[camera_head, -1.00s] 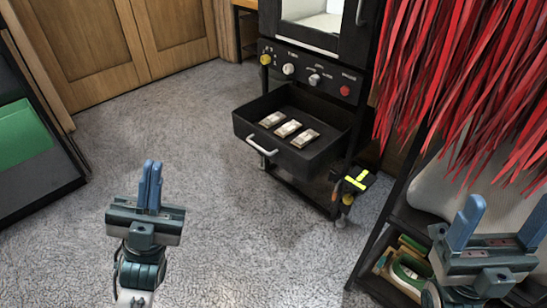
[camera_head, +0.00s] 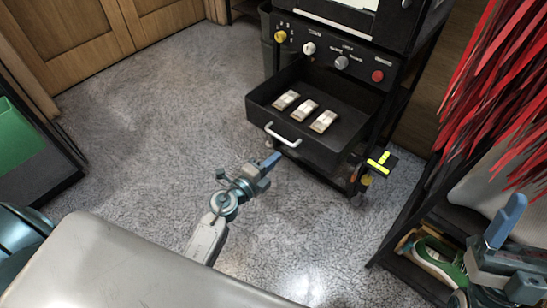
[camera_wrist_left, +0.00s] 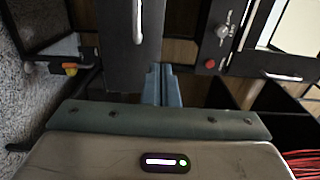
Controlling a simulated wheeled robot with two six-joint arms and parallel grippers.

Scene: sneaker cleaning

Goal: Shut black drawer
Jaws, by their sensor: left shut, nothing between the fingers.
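The black drawer (camera_head: 318,150) stands pulled out below the control panel of a black cabinet, with a pale bar handle (camera_head: 283,136) on its front. Several small pale blocks (camera_head: 306,110) lie inside it. My left gripper (camera_head: 270,161) is shut and empty, in front of and below the drawer front, apart from it in the head view. In the left wrist view its blue fingers (camera_wrist_left: 162,84) point toward the drawer front (camera_wrist_left: 117,60), with the handle (camera_wrist_left: 138,22) beyond. My right gripper (camera_head: 507,221) is at the lower right edge; one finger shows and the other is cut off.
The panel has yellow, white, grey and red knobs (camera_head: 377,76). A black and yellow tool (camera_head: 380,163) hangs by the drawer's right side. Red strips (camera_head: 500,90) hang at the right above a rack with a green shoe (camera_head: 440,262). The floor left of the drawer is clear.

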